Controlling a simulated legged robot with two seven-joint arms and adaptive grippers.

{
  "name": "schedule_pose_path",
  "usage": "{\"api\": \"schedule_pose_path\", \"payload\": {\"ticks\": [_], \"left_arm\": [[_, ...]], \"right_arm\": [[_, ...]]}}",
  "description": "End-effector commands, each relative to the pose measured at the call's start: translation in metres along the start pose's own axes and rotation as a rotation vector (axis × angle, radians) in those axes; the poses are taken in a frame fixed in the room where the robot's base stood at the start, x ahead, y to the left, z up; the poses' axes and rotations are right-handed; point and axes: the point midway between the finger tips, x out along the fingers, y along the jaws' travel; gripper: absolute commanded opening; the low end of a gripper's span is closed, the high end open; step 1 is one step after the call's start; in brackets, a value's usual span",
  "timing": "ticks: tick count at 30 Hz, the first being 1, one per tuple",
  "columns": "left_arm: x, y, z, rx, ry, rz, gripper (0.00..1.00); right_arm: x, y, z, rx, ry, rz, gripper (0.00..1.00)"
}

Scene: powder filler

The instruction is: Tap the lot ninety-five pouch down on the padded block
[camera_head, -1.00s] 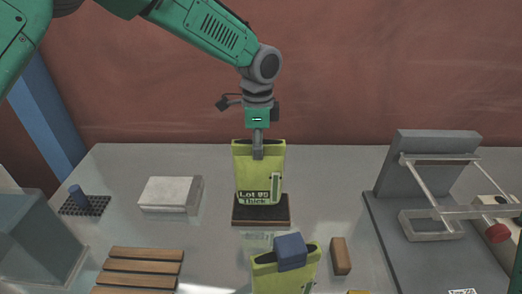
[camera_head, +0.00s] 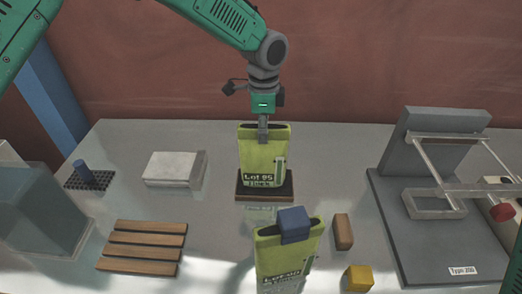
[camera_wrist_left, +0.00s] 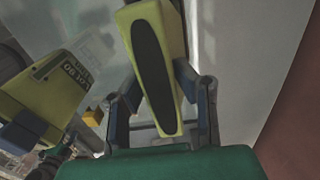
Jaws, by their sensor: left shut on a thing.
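The yellow-green pouch labelled Lot 95 (camera_head: 263,158) hangs upright in my left gripper (camera_head: 263,138), which is shut on its top edge. The padded block (camera_head: 264,193), a dark pad on a brown base, lies directly under the pouch. The pouch's bottom is at or just above the pad; I cannot tell if they touch. In the left wrist view the pouch (camera_wrist_left: 171,22), its dark opening towards the camera, sits between the two fingers of my left gripper (camera_wrist_left: 163,110). My right gripper is not in view.
A second yellow-green pouch (camera_head: 282,262) with a blue clip (camera_head: 294,224) stands in front. Nearby are a brown block (camera_head: 343,232), a yellow block (camera_head: 358,279), a wooden slatted rack (camera_head: 143,248), a pale block (camera_head: 172,168), a clear box (camera_head: 45,215) and a grey frame stand (camera_head: 440,235).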

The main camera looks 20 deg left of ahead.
Motion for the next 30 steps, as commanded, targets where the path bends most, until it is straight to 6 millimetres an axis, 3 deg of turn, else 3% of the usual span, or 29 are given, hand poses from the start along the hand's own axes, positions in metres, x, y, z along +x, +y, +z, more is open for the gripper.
{"api": "schedule_pose_path", "payload": {"ticks": [7, 17, 30], "left_arm": [[-0.005, 0.0, -0.002, 0.0, -0.001, -0.002, 0.0], [-0.029, 0.0, 0.0, 0.0, 0.001, -0.001, 0.0], [-0.029, 0.0, 0.0, 0.0, 0.0, -0.001, 0.0]], "right_arm": [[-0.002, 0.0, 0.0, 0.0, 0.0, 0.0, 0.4], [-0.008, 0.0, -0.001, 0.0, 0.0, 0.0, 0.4], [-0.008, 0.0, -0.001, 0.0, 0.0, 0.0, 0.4]]}}
